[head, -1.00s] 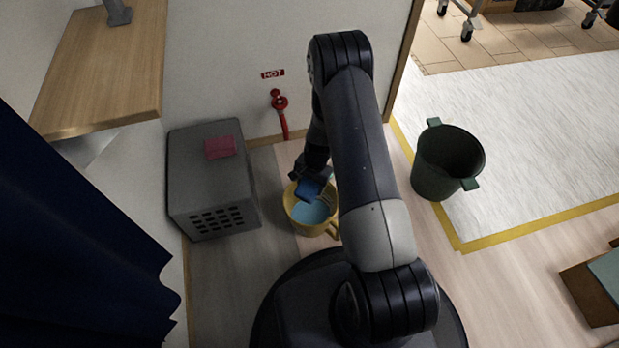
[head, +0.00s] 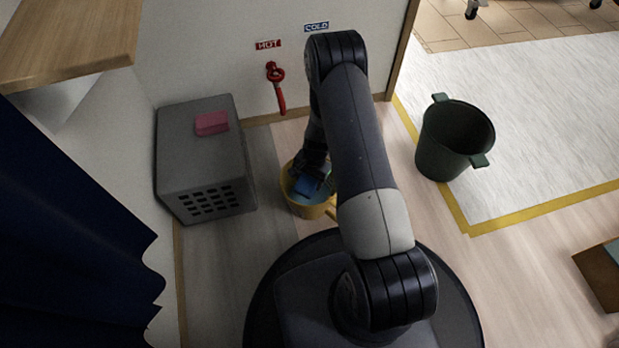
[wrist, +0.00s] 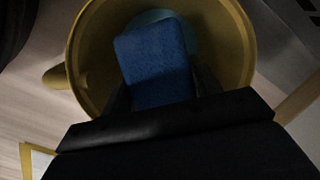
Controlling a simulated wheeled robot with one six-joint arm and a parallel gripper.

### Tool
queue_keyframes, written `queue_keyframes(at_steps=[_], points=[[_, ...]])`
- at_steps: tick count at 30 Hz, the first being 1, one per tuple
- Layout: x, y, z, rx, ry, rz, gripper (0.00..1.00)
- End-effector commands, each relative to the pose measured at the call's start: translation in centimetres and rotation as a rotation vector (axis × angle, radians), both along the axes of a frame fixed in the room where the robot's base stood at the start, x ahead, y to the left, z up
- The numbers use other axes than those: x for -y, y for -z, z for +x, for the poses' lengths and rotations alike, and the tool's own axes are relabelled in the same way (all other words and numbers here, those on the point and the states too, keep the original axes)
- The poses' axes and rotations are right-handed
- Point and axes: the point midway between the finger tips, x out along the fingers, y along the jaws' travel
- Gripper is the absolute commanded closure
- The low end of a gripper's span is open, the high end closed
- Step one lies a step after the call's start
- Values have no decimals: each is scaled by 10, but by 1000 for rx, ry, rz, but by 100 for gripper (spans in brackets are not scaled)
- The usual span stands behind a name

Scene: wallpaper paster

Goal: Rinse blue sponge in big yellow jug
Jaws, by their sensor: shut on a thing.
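The big yellow jug (head: 292,201) stands on the floor in front of my base, with bluish water (head: 324,191) inside. The blue sponge (head: 307,184) is inside the jug's mouth, close to the water. My gripper (head: 311,172) reaches down into the jug and is shut on the sponge. In the wrist view the sponge (wrist: 155,62) sits between the fingers, inside the yellow jug's rim (wrist: 86,58). Whether the sponge's lower end touches the water is hidden.
A grey crate (head: 200,165) with a pink sponge (head: 211,123) on top stands left of the jug. A dark green bucket (head: 445,150) stands to the right. A red hot tap (head: 276,85) is on the wall behind. A navy curtain (head: 70,220) hangs at left.

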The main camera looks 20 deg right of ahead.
Motion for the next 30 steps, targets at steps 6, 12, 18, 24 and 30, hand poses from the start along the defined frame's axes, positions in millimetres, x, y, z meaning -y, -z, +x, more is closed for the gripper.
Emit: queue_keyframes(at_steps=[6,12,18,24,30], points=[[0,29,0,0,0,0,64],[0,51,-1,-2,1,1,64],[0,67,0,-1,1,1,64],[0,75,0,1,0,0,64],[0,75,0,1,0,0,64]])
